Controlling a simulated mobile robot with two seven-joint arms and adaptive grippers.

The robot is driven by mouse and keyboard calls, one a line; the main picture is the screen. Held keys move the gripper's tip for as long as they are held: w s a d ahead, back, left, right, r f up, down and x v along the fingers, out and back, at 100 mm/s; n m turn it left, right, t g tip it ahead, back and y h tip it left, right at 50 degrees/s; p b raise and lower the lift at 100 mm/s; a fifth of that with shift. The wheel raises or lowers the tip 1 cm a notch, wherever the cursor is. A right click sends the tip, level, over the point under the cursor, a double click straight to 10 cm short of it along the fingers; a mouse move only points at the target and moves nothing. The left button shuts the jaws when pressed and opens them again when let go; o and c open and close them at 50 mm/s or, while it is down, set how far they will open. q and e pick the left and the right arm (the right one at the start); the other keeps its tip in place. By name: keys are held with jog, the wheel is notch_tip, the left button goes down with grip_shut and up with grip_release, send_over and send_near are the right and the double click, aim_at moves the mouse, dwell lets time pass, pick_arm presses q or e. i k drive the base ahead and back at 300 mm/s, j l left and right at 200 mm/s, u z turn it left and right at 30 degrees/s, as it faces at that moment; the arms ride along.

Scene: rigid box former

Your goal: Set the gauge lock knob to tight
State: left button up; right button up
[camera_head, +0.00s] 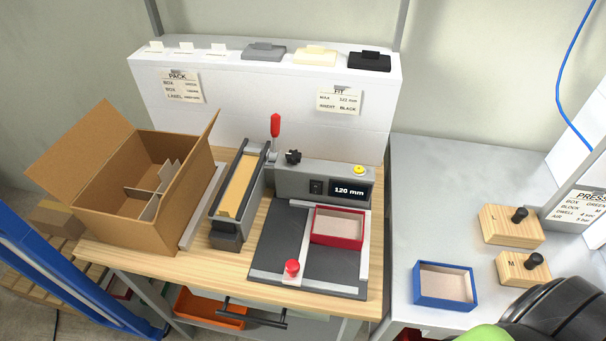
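The machine (290,184) stands on the wooden bench, its display (349,190) reading 120 mm. A black lobed knob (293,157) sits on its back edge, and a red round knob (292,267) stands on the metal strip at the front of the dark plate (280,245). No label tells which is the gauge lock knob, and I cannot read either one's setting. A red box (338,241) lies on the plate against the metal rails.
A red-handled lever (275,126) rises behind the feed channel (238,187). An open cardboard carton (140,190) fills the bench's left side. A blue box (444,286) and wooden blocks (510,228) sit on the grey table. A black and green shape blocks the lower right corner.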

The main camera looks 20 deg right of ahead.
aim_at(294, 157)
jog(key=j+z, duration=0.2)
jog(key=z, duration=0.2)
jog(key=j+z, duration=0.2)
jog(key=z, duration=0.15)
jog(key=k+j+z, duration=0.15)
jog(key=z, duration=0.25)
